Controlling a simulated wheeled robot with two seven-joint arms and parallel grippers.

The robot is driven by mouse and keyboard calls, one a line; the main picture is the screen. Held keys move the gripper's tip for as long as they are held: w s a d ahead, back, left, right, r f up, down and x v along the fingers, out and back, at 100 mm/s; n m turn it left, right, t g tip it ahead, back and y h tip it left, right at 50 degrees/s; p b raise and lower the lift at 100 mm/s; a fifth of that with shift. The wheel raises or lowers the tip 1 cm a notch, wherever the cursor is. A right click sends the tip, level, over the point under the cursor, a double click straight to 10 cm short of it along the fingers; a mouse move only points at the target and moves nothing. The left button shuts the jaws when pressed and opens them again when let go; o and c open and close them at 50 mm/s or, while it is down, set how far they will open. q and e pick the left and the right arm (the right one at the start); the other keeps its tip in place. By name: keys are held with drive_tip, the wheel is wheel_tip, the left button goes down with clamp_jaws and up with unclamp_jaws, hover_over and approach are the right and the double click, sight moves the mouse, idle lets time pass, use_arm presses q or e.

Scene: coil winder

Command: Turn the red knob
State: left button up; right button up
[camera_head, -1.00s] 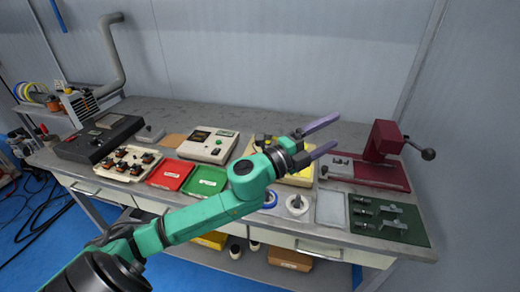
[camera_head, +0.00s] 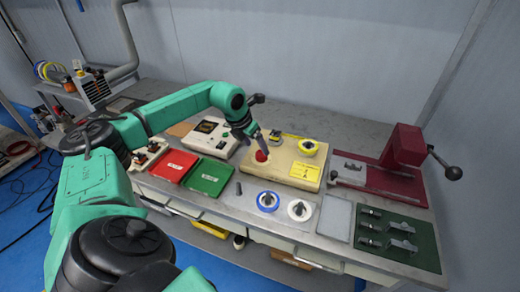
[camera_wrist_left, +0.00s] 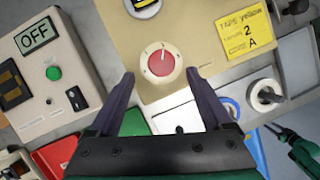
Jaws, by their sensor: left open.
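The red knob (camera_head: 261,156) sits on the left part of a beige winder box (camera_head: 307,158) on the bench. In the left wrist view the red knob (camera_wrist_left: 161,62) has a pale rim and a white pointer mark toward its top. My left gripper (camera_head: 259,134) is just above the knob, tilted downward. In the left wrist view its two purple fingers (camera_wrist_left: 159,80) are open, on either side of the space below the knob, with nothing between them.
A beige meter box reading OFF (camera_wrist_left: 40,36) stands left of the winder box. Red (camera_head: 175,166) and green (camera_head: 208,176) trays lie in front of it. White and blue spools (camera_head: 267,200) are in front. A dark red press (camera_head: 400,160) stands at right.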

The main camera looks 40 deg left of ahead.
sight(261, 154)
use_arm(q)
drive_tip(key=x, duration=0.4)
drive_tip(key=shift+w+f, duration=0.1)
drive_tip(key=shift+f, duration=0.15)
clamp_jaws()
